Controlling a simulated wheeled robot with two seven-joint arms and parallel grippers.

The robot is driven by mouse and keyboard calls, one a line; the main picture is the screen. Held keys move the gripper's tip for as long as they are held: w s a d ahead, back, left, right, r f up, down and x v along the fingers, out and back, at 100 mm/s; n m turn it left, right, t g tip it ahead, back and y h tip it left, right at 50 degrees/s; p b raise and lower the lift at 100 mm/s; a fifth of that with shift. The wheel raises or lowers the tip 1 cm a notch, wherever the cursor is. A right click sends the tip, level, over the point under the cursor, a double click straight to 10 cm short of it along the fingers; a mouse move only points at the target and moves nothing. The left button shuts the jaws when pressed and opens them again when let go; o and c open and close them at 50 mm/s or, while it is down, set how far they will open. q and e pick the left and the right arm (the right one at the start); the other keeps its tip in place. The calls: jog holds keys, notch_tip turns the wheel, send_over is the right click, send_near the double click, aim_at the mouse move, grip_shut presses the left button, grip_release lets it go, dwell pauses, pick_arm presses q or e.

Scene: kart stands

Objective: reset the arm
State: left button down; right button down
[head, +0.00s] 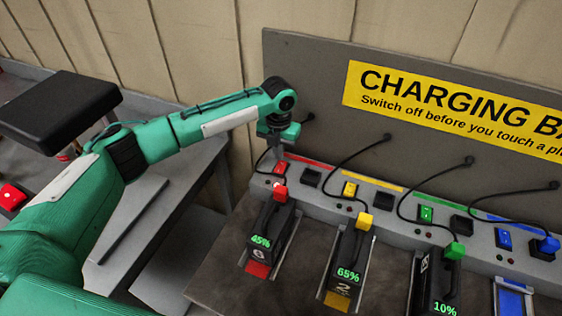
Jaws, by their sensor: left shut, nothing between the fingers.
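My left arm reaches in from the left, and its gripper (279,140) hangs pointing down in front of the grey back panel (320,85), above the red end of the charging bench. Its fingers are small and partly hidden by the wrist, shut with nothing held. Just below it are the red switch (280,167) and a black socket (311,178). A battery reading 45% (268,225) with a red plug (280,194) sits below in the red bay. My right gripper is not in view.
A battery reading 65% (349,262) has a yellow plug (364,221); one reading 10% (437,285) has a green plug (455,250). The blue plug (546,244) is at the rail above an empty blue bay (512,300). Black cables loop from the panel. A black-topped stool-like block (60,105) stands left.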

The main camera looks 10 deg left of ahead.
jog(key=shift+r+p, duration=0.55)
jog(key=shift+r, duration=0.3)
